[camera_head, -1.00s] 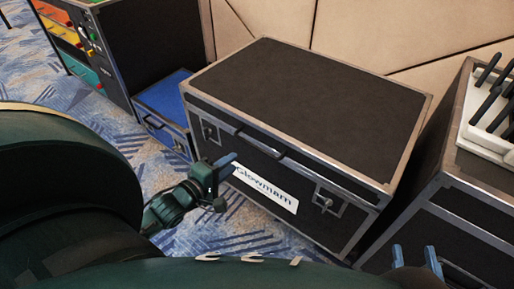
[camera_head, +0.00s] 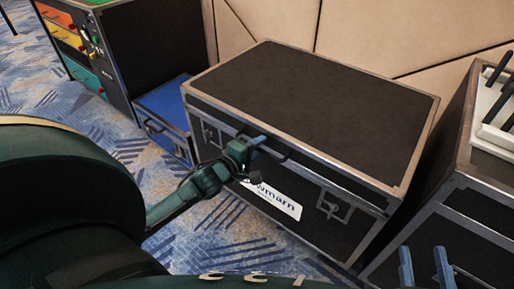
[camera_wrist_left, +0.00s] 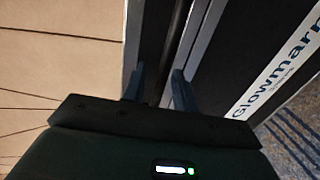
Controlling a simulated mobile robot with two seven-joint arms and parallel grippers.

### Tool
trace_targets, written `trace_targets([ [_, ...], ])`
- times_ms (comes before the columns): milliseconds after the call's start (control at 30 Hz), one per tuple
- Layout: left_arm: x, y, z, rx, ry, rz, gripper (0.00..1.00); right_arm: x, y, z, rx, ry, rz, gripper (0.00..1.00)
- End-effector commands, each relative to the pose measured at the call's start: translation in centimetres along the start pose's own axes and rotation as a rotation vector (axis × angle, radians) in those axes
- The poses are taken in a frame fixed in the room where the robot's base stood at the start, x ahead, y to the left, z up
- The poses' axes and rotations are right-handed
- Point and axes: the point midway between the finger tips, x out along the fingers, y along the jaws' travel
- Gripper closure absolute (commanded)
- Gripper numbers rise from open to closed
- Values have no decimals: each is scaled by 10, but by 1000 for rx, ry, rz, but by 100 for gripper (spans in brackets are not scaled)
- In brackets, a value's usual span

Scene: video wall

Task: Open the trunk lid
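The trunk is a black case with metal edges and a white "Glowmarn" label. Its flat black lid (camera_head: 315,110) looks closed in the head view. A dark handle bar (camera_head: 270,150) runs along the lid's front edge. My left gripper (camera_head: 256,143) is at this front edge, by the bar, and hides part of the label. In the left wrist view its two fingers (camera_wrist_left: 158,88) are apart, with a dark bar (camera_wrist_left: 179,30) running between them; I cannot tell whether they touch it. My right gripper (camera_head: 424,266) is open and empty at the lower right, before another case.
A second black case (camera_head: 482,212) with a white tray of dark rods stands close on the right. A blue-topped box (camera_head: 165,100) and a black cabinet with coloured panels (camera_head: 80,50) stand on the left. A beige padded wall (camera_head: 385,35) is behind the trunk.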

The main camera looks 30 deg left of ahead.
Motion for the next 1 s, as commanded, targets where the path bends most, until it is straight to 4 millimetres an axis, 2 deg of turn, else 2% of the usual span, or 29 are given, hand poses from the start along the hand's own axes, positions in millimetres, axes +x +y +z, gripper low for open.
trace_targets([
  [33,0,0,0,0,0,0,73,0,0,0,0,0,0,64],
  [367,0,0,0,0,0,0,100,0,0,0,-1,0,0,64],
  [833,0,1,0,0,0,-1,100,0,0,-1,-2,-1,-1,64],
  [1000,2,12,0,1,-1,-10,100,2,2,-10,-21,0,-2,64],
])
